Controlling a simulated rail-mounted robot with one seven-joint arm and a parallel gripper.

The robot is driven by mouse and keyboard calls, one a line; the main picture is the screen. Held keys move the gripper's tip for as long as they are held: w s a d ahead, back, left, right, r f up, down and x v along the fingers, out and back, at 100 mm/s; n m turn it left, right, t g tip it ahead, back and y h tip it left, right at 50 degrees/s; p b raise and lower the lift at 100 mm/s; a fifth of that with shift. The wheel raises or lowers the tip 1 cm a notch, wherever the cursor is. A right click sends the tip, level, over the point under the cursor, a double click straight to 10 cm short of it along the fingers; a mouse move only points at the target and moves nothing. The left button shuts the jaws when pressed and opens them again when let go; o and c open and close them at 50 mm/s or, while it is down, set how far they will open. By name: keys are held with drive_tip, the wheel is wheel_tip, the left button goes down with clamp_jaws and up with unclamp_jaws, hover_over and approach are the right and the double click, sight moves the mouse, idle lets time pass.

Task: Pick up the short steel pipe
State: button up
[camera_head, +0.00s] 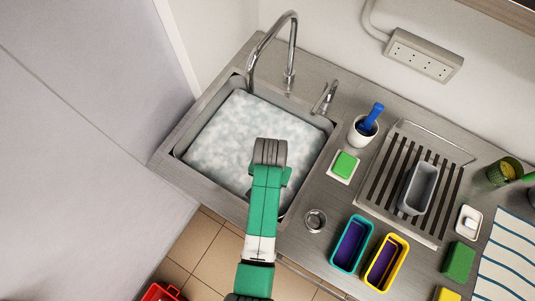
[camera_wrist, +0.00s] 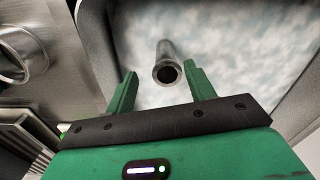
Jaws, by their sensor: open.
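The short steel pipe (camera_wrist: 167,64) shows in the wrist view as a grey tube with its open end facing the camera. It stands out from the whitish foam (camera_wrist: 225,40) in the sink, and its lower part cannot be made out. My gripper (camera_wrist: 160,84) is open, with one green finger on each side of the pipe's line and a gap to both. The pipe appears beyond or level with the fingertips; I cannot tell the exact depth. In the head view my green arm reaches over the foam-filled sink (camera_head: 180,150), and it hides the gripper and the pipe.
A curved faucet (camera_head: 293,45) rises behind the sink. Right of it stand a white cup with a blue brush (camera_head: 362,130), a green sponge (camera_head: 345,164), a drying rack (camera_head: 425,235) with a grey container (camera_head: 420,185), and teal (camera_head: 338,262) and yellow-rimmed (camera_head: 376,280) bins.

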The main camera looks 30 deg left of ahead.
wheel_tip(320, 180, down, 7)
drive_tip(key=b, duration=0.1)
drive_tip(key=shift+w+a, duration=0.15)
drive_tip(key=shift+a, duration=0.3)
drive_tip(key=shift+f, duration=0.1)
drive_tip(key=c, duration=0.9)
